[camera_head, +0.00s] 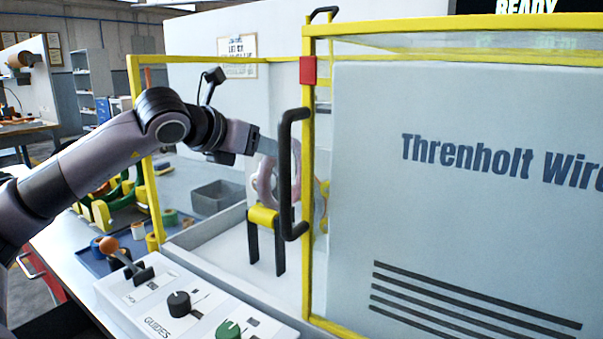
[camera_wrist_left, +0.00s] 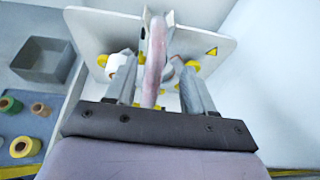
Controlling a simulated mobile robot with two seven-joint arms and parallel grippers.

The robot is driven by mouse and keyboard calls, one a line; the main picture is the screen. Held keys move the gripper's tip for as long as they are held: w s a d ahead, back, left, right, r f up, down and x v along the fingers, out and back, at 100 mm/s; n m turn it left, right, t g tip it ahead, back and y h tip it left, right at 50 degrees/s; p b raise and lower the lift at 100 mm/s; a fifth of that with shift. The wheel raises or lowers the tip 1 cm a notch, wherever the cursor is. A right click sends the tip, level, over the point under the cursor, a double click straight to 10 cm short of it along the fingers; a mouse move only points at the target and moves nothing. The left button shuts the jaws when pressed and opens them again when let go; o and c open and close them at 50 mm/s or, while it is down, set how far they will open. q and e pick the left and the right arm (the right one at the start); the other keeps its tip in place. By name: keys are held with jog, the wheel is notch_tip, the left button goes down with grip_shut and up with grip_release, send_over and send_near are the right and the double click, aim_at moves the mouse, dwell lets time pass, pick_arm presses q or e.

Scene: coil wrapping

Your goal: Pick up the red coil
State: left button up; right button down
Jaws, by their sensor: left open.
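The coil (camera_wrist_left: 155,58) looks pale pink-red and stands on edge inside the machine. In the wrist view it lies between the two fingers of my left gripper (camera_wrist_left: 157,80), with a gap on each side. In the head view the coil (camera_head: 265,181) is below and beyond the gripper (camera_head: 267,146), partly hidden behind the door handle and frame. My left gripper is open and straddles the coil's rim. My right gripper is not in view.
A yellow door frame (camera_head: 308,180) with a black handle (camera_head: 287,175) stands close to the right of the gripper. A grey bin (camera_head: 215,198) sits to the left. A control panel (camera_head: 185,305) with a lever and knobs is in front. Small spools lie on a blue tray (camera_head: 88,262).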

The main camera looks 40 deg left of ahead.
pick_arm(q)
jog(key=shift+w+a+r, duration=0.25)
jog(key=shift+w+a, duration=0.15)
jog(key=shift+w+f+p, duration=0.2)
jog(key=shift+w+p, duration=0.45)
jog(key=shift+w+f+p, duration=0.1)
jog(key=shift+w+p, duration=0.35)
jog(key=shift+w, duration=0.2)
jog(key=p+x, duration=0.1)
jog(key=x, duration=0.2)
jog(key=shift+w+f, duration=0.25)
jog(key=shift+w, duration=0.25)
grip_shut()
jog(key=shift+r, duration=0.1)
